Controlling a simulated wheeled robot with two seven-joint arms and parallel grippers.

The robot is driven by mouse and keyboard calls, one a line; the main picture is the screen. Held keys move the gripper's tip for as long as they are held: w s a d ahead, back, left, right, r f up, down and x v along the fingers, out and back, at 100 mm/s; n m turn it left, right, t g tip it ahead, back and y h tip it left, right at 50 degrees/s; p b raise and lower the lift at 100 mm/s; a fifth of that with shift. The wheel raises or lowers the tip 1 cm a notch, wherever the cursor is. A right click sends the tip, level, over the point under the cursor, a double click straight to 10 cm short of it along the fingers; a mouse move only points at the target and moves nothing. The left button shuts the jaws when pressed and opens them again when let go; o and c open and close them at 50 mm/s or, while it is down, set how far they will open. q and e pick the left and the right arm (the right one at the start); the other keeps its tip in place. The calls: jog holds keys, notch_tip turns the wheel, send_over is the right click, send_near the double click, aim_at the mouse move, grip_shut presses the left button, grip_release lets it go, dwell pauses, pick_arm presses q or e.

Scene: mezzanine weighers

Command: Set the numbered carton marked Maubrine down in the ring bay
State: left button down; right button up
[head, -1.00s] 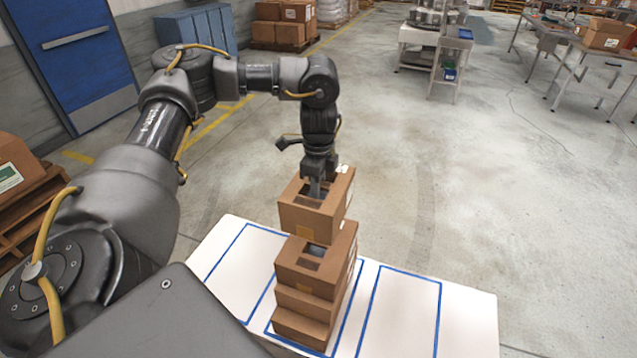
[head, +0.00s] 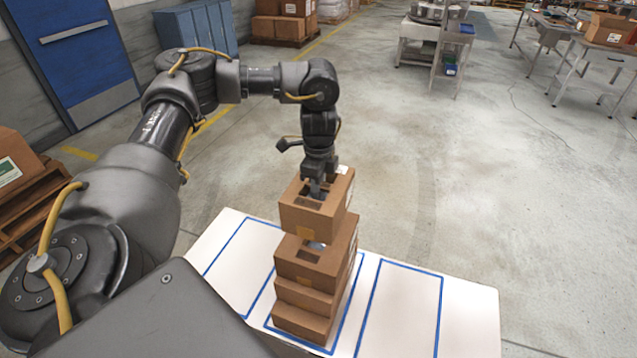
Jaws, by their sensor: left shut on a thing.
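My left gripper (head: 317,187) is shut on the top of a brown carton (head: 309,218), at the slot in its lid. The held carton is over a stack of brown cartons (head: 302,296), with a small gap seeming to show between them. The stack stands in the middle of three blue-outlined bays on a white table (head: 475,325). The left bay (head: 243,268) and right bay (head: 402,310) look empty where they show. A pale label is on the held carton's side, but no name or number is readable. No ring sign is visible. My right gripper is out of view.
My left arm covers the near left of the view. Bare concrete floor lies beyond the table. A pallet with cartons (head: 12,165) is at the far left.

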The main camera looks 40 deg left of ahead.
pick_arm(q)
jog(key=shift+f+b, duration=2)
jog(key=shift+f, duration=2.1)
jog(key=shift+f, duration=0.2)
jog(key=c, duration=1.2)
grip_release()
jog(key=shift+o, duration=0.2)
notch_tip(320, 180, up, 11)
jog(key=shift+f, duration=0.1)
